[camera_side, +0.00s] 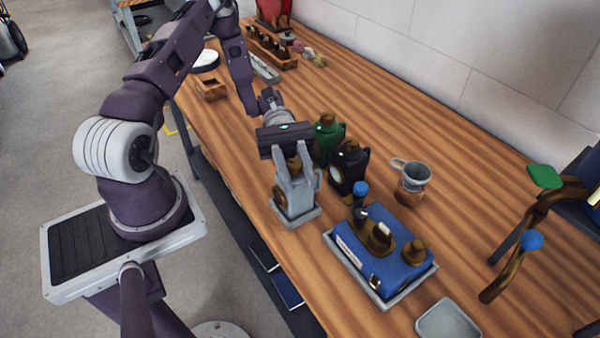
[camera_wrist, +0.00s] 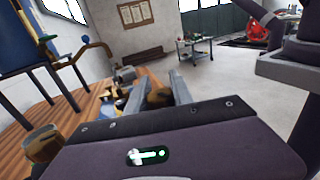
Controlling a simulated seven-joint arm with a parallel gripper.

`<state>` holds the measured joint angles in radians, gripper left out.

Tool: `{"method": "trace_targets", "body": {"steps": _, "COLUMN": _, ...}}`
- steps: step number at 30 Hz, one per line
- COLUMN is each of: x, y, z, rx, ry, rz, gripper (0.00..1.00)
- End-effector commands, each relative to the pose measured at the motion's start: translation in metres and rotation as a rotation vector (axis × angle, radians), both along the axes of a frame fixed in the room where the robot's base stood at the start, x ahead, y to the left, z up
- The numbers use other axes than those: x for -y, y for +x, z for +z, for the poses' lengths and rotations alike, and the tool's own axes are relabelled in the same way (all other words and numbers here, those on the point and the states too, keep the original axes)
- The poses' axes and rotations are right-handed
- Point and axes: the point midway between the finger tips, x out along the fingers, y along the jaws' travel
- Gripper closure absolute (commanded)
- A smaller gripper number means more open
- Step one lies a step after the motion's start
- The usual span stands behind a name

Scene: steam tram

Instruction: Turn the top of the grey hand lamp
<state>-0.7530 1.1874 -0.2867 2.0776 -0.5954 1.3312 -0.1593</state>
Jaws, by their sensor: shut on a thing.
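The grey hand lamp (camera_side: 298,204) stands on the wooden bench near its front edge, partly hidden by my gripper. My gripper (camera_side: 296,178) points down over it, with its two fingers around the lamp's brown top (camera_side: 293,163). In the wrist view my gripper (camera_wrist: 157,90) has a brown rounded part (camera_wrist: 158,97) between its fingers, which looks like the same top. The jaws are shut on it. The lamp looks upright. How far its top is turned cannot be told.
A green lamp (camera_side: 327,134) and a black lamp (camera_side: 348,168) stand close behind and right. A blue box (camera_side: 378,250) sits on a grey tray, front right. A metal mug (camera_side: 412,182) and pipes with green and blue handles (camera_side: 532,240) are further right.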

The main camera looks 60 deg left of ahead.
Motion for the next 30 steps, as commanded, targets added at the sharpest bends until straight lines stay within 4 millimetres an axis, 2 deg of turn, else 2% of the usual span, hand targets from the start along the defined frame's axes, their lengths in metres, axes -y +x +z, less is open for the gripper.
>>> {"method": "trace_targets", "body": {"steps": 6, "x": -0.0012, "y": -0.0037, "z": -0.0005, "rx": 0.001, "ry": 0.002, "rz": -0.157, "gripper": 1.00}}
{"method": "trace_targets", "body": {"steps": 15, "x": -0.0035, "y": -0.0071, "z": 0.0000, "rx": 0.001, "ry": 0.000, "rz": -0.304, "gripper": 1.00}}
{"method": "trace_targets", "body": {"steps": 30, "x": -0.0046, "y": -0.0085, "z": 0.0004, "rx": -0.001, "ry": -0.002, "rz": -0.357, "gripper": 1.00}}
